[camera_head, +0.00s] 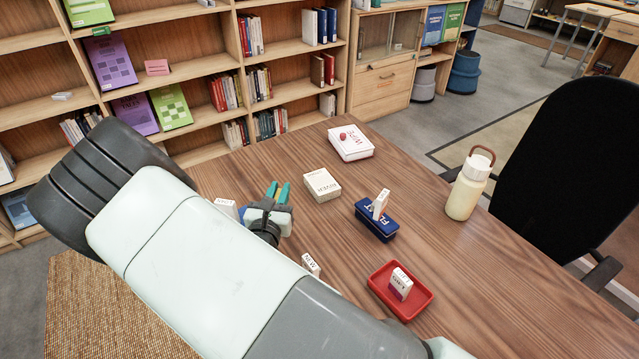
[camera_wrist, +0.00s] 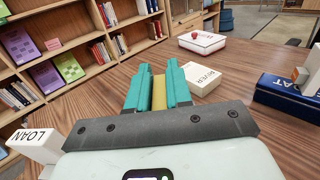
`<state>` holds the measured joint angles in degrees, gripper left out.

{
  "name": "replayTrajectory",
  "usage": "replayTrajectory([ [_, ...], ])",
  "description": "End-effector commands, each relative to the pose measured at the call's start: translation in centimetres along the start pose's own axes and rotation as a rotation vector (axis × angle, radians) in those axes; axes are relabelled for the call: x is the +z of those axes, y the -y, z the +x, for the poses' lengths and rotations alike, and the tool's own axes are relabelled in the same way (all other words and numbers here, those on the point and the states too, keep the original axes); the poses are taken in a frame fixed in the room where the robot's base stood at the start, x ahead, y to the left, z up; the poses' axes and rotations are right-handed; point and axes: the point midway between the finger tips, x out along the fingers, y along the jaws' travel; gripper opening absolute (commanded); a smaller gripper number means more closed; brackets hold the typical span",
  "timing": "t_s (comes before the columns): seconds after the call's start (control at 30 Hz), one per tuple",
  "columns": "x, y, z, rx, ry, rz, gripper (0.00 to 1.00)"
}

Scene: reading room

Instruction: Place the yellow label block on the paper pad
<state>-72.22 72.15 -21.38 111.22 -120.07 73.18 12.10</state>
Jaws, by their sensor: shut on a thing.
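My gripper (camera_head: 278,192) is over the left part of the wooden table, its teal fingers pointing away toward the shelves. In the wrist view my gripper (camera_wrist: 159,93) is shut on the yellow label block (camera_wrist: 159,91), which shows as a narrow yellow strip between the fingers. In the head view the block is mostly hidden by the fingers. A flat cream slab with dark lettering (camera_head: 322,185), which looks like the paper pad, lies on the table to the right of my gripper, apart from it. It also shows in the wrist view (camera_wrist: 207,83), partly behind the right finger.
A white box (camera_head: 351,146) with a red thing on top stands at the back. A blue box (camera_head: 372,226) bears a white block. A red tray (camera_head: 425,301) holds another block. White blocks stand near my arm (camera_head: 311,264) and at left (camera_wrist: 35,143). A bottle (camera_head: 466,192) stands right.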

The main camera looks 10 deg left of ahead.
Motion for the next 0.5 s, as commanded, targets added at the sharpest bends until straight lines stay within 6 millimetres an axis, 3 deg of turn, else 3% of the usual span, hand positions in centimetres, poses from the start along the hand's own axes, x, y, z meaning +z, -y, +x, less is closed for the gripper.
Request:
replayTrajectory([
  [0.03, 0.4, 1.2, 2.9, -0.077, 0.005, 0.010, 0.00],
  [0.2, 1.7, 5.0, 10.5, -0.282, 0.006, 0.009, 0.00],
  [0.33, 2.7, 7.6, 14.5, -0.379, 0.005, 0.006, 0.00],
  [0.5, 3.6, 9.6, 17.3, -0.439, 0.004, 0.002, 0.00],
])
